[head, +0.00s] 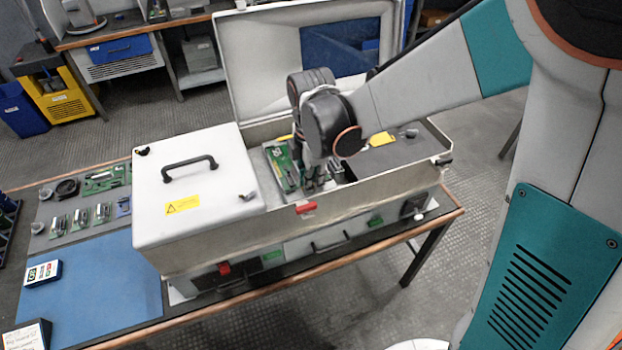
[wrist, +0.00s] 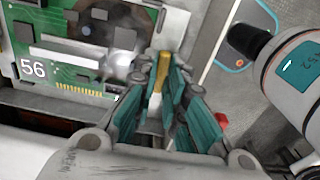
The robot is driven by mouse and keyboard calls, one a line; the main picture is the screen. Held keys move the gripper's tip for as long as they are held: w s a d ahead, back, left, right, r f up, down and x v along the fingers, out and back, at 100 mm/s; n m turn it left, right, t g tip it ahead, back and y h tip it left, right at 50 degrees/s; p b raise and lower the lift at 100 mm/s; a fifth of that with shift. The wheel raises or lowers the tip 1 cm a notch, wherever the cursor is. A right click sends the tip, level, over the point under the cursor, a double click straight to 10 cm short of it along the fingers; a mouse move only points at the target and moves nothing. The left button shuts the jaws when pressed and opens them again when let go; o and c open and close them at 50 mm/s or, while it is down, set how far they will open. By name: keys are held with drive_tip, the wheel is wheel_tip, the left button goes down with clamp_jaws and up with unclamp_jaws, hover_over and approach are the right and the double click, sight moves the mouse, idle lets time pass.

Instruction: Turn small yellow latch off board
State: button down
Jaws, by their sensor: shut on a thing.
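The green circuit board (wrist: 45,48), marked 56, lies in the open case at the left of the wrist view. It also shows in the head view (head: 279,170), just left of my gripper. The small yellow latch (wrist: 157,76) stands at the board's right edge. My gripper (wrist: 166,68) is shut on the latch, with its teal-padded fingers on either side of it. In the head view my gripper (head: 318,186) points down into the case, and the latch is hidden there.
The white case (head: 375,199) has a raised lid behind my arm and a closed cover (head: 192,195) with a black handle at left. A black panel (head: 400,160) is to the right. Case walls stand close around my gripper. A blue mat (head: 95,300) lies front left.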

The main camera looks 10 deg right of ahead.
drive_tip(key=c, duration=1.7)
unclamp_jaws()
drive_tip(key=shift+o, duration=0.2)
drive_tip(key=shift+m, duration=0.3)
